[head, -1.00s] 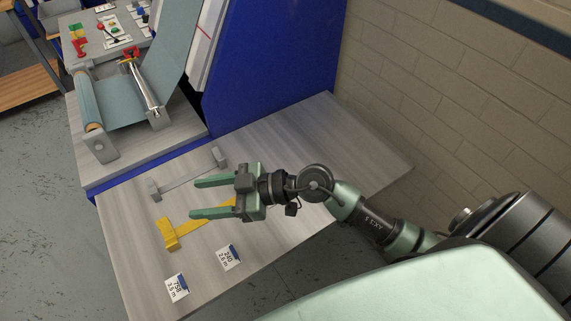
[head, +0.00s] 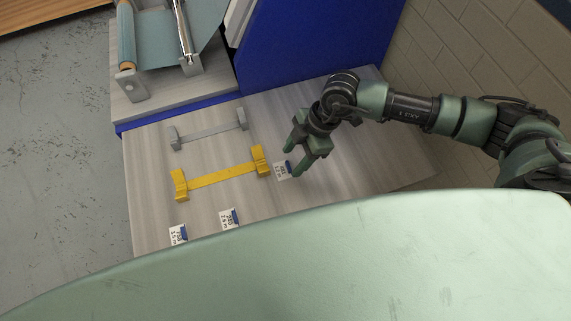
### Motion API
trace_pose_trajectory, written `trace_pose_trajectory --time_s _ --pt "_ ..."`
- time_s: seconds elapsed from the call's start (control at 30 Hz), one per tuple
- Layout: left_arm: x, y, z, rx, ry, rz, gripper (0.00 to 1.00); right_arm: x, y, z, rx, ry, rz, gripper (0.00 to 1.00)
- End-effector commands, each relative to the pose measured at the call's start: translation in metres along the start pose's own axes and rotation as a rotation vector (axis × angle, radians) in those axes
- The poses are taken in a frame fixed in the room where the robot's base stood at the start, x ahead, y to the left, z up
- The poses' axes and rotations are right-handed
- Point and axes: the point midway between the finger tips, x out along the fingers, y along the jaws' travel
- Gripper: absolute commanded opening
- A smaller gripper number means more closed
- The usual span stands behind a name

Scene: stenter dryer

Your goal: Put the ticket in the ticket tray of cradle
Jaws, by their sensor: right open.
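Three small white tickets with blue corners and black print lie on the grey table. One ticket (head: 282,170) is at the tips of my right gripper, and two more, a middle ticket (head: 229,219) and a left ticket (head: 178,235), lie nearer the front edge. My right gripper (head: 292,161) is open, its two green fingers pointing down and left over the nearest ticket; I cannot tell whether they touch it. A yellow cradle (head: 222,177) with two end blocks stands just left of that ticket. A grey cradle (head: 210,133) stands behind it. My left gripper is not in view.
The table (head: 350,130) is bare to the right of the gripper. A blue machine panel (head: 310,45) rises behind it, with a roller (head: 126,35) and grey cloth at the back left. A brick wall (head: 480,50) bounds the right.

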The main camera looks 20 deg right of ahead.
Motion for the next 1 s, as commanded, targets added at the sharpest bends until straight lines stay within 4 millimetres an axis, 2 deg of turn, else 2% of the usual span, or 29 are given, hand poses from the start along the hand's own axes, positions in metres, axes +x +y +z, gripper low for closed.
trace_pose_trajectory --time_s 0.03,0.2,0.47,0.57,0.63,0.73,0.77,1.0 --pt "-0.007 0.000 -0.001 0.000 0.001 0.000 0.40 0.006 0.001 -0.002 0.001 0.001 -0.003 0.55" --pt "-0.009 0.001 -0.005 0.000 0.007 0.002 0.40 0.028 0.001 -0.001 0.001 0.002 -0.001 0.55" --pt "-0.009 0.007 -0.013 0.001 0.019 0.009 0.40 0.032 0.001 0.000 0.001 0.002 0.000 0.55" --pt "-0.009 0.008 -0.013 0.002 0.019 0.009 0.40 0.032 0.001 -0.001 0.001 0.002 0.000 0.32" --pt "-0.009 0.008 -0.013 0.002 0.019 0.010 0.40 0.032 0.001 -0.001 0.001 0.002 0.000 0.13" --pt "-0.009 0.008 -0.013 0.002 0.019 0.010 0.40 0.031 0.001 -0.001 0.001 0.002 0.000 0.12" --pt "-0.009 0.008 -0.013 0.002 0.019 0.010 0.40 0.031 0.001 -0.001 0.001 0.002 0.000 0.06" --pt "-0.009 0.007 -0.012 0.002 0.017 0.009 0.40 0.030 0.002 -0.001 0.001 0.002 0.001 0.06"
